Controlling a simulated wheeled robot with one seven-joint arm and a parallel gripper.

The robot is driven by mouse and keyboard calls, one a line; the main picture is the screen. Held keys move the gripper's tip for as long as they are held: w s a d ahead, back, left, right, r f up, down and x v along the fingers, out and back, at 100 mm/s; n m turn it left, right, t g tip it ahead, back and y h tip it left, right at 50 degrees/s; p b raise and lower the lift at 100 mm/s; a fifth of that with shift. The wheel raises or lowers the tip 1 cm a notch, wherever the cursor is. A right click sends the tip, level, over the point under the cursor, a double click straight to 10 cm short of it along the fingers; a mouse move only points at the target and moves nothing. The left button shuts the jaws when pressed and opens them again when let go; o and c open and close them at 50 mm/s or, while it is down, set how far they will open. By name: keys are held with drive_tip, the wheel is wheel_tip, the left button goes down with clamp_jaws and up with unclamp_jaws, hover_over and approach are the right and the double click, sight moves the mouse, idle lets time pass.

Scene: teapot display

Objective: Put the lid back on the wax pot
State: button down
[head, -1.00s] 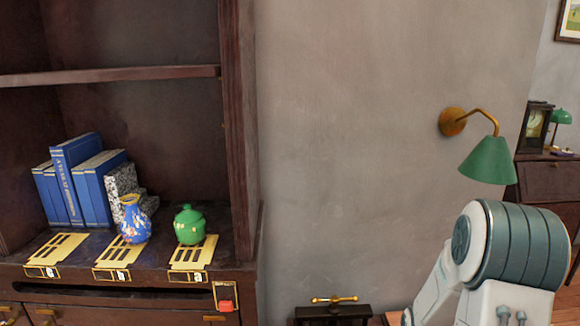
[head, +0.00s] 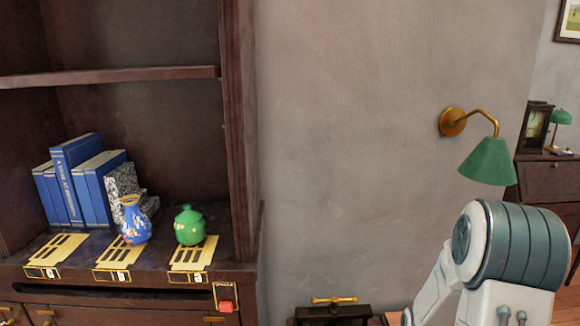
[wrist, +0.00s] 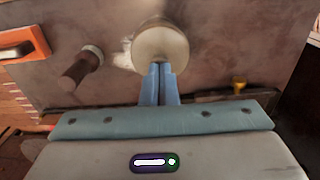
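In the wrist view my gripper (wrist: 161,68) has its two blue fingers drawn together, with almost no gap between them. A round, pale metallic piece (wrist: 160,44) lies right at the fingertips. It looks like the wax pot or its lid, but I cannot tell which. I cannot tell whether the fingertips pinch its edge or only lie in front of it. A pale patch shows on the dark surface beside it. My gripper and the wax pot do not show clearly in the head view.
In the wrist view a dark wooden handle (wrist: 80,68) and an orange-framed piece (wrist: 28,44) lie to the left. In the head view a cabinet holds blue books (head: 85,180), a blue vase (head: 134,221) and a green lidded pot (head: 189,226). A green wall lamp (head: 488,160) hangs above my arm.

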wheel_tip(320, 180, up, 7)
drive_tip(key=p, duration=0.4)
drive_tip(key=shift+p, duration=0.35)
drive_tip(key=shift+f, duration=0.1)
drive_tip(key=s+a+r+t, duration=0.1)
drive_tip(key=s+a+r, duration=0.15)
drive_tip(key=r, duration=0.55)
drive_tip(key=s+a+r+t, duration=0.1)
drive_tip(key=a+r, duration=0.3)
drive_tip(key=r, duration=0.3)
drive_tip(key=s+a+r+t+b, duration=0.1)
drive_tip(key=s+a+r, duration=0.4)
drive_tip(key=s+r, duration=0.3)
drive_tip(key=shift+s+a+t, duration=0.25)
drive_tip(key=shift+s+t, duration=0.15)
drive_tip(key=shift+s, duration=0.2)
